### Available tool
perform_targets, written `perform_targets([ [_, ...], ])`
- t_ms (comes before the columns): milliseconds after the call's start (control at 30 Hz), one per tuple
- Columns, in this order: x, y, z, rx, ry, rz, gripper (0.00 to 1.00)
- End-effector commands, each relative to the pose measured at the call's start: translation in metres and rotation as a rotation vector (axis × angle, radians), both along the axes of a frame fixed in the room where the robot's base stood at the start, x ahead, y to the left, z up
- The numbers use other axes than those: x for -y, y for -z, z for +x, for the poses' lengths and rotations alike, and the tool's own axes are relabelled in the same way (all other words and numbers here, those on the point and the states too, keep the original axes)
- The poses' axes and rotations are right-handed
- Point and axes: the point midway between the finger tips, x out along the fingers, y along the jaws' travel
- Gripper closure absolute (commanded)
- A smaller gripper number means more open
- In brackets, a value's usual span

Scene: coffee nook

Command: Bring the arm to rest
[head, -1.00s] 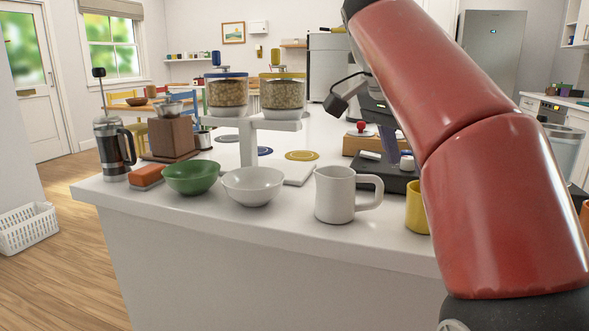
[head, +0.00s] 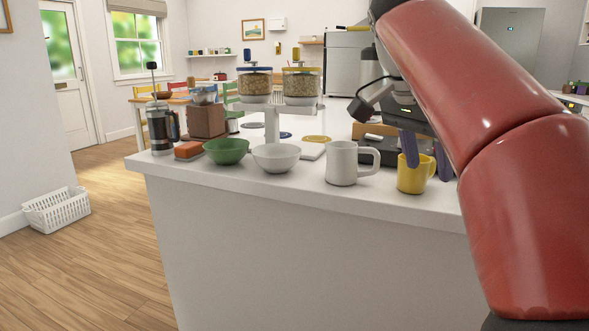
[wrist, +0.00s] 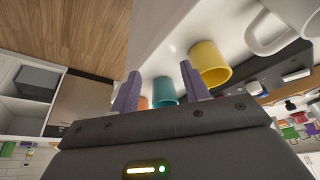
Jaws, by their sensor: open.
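My red arm (head: 520,150) fills the right side of the head view and reaches over the white counter (head: 300,190). My gripper (head: 428,170) points down at the counter's right part, its two purple fingers apart with nothing between them. In the head view the fingers overlap the yellow mug (head: 415,180); contact cannot be told there. In the wrist view my gripper (wrist: 160,70) is open and empty, and the yellow mug (wrist: 208,65) lies beyond and to the right of the right finger.
A white mug (head: 342,163), a white bowl (head: 276,158), a green bowl (head: 227,151), an orange block (head: 188,150) and a French press (head: 161,130) line the counter's front. A grain dispenser (head: 272,100) stands behind. A white basket (head: 57,209) sits on the otherwise clear wooden floor.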

Motion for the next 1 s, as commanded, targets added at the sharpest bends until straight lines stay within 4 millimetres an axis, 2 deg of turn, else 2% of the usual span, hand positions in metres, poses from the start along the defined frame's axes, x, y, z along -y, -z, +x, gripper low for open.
perform_targets([
  [267, -0.001, 0.02, -0.013, -0.01, -0.157, 0.002, 0.54],
  [467, -0.005, 0.05, -0.03, -0.016, -0.337, 0.006, 0.54],
  [533, -0.007, 0.066, -0.04, -0.015, -0.42, 0.009, 0.54],
  [667, -0.015, 0.111, -0.065, -0.003, -0.613, 0.009, 0.54],
  [900, -0.032, 0.213, -0.12, 0.05, -0.935, -0.011, 0.54],
  [1000, -0.038, 0.248, -0.138, 0.072, -1.022, -0.026, 0.54],
])
